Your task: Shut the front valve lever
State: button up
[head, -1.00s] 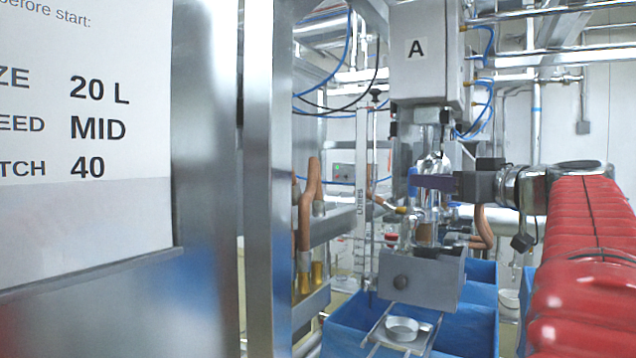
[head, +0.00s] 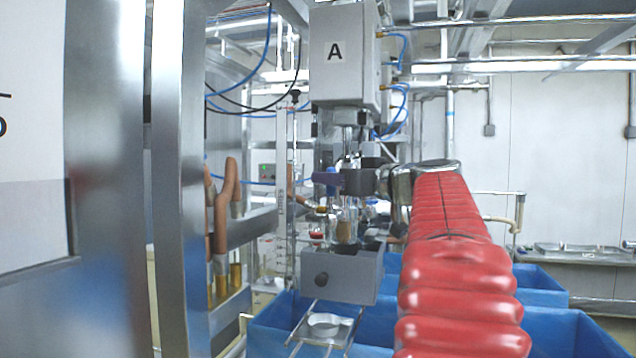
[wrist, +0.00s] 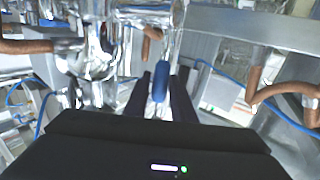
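The blue valve lever (wrist: 160,82) shows in the wrist view as a short upright grip between my two dark fingers. My gripper (wrist: 163,80) is open around it, with a narrow gap on both sides. In the head view my gripper (head: 328,181) reaches in from the right, in front of the glass and metal fittings below the grey box marked A (head: 335,52). A dark blue-purple piece shows at its tip there, and I cannot tell lever from finger. The valve body is hard to make out.
A grey block (head: 342,276) and a small round dish (head: 323,323) sit below the gripper. Blue bins (head: 545,325) stand beneath and to the right. A steel post (head: 181,180) and brown bent pipes (head: 225,205) are at the left.

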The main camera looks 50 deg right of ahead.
grip_shut()
